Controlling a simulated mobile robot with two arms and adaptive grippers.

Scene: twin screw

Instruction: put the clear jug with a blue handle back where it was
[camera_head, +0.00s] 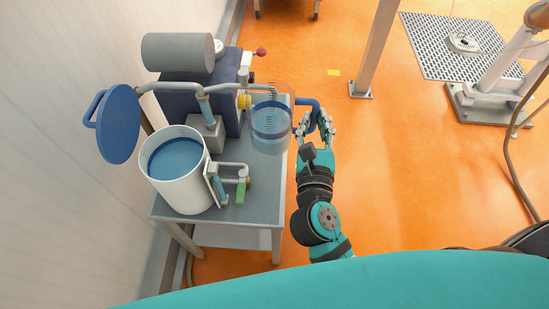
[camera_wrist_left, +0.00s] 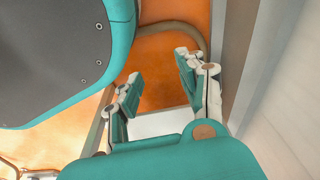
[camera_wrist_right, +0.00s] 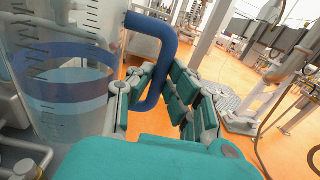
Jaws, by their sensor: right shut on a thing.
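The clear jug (camera_head: 270,135) with graduation marks and a blue handle (camera_head: 311,103) is at the right side of the grey table, by the end of the pipe from the machine. It appears upright, with a blue band inside. In the right wrist view the jug (camera_wrist_right: 65,75) fills the left side. My right gripper (camera_head: 316,122) is shut on the blue handle, to the jug's right. I cannot tell whether the jug's base touches the table. My left gripper (camera_wrist_left: 155,88) is open and empty in the left wrist view; it does not show in the head view.
The grey table (camera_head: 258,195) holds a dark blue machine with a grey cylinder (camera_head: 178,52), a white bucket (camera_head: 177,185) of blue liquid and a small valve with a green part (camera_head: 241,190). A round blue lid (camera_head: 118,124) stands at the left.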

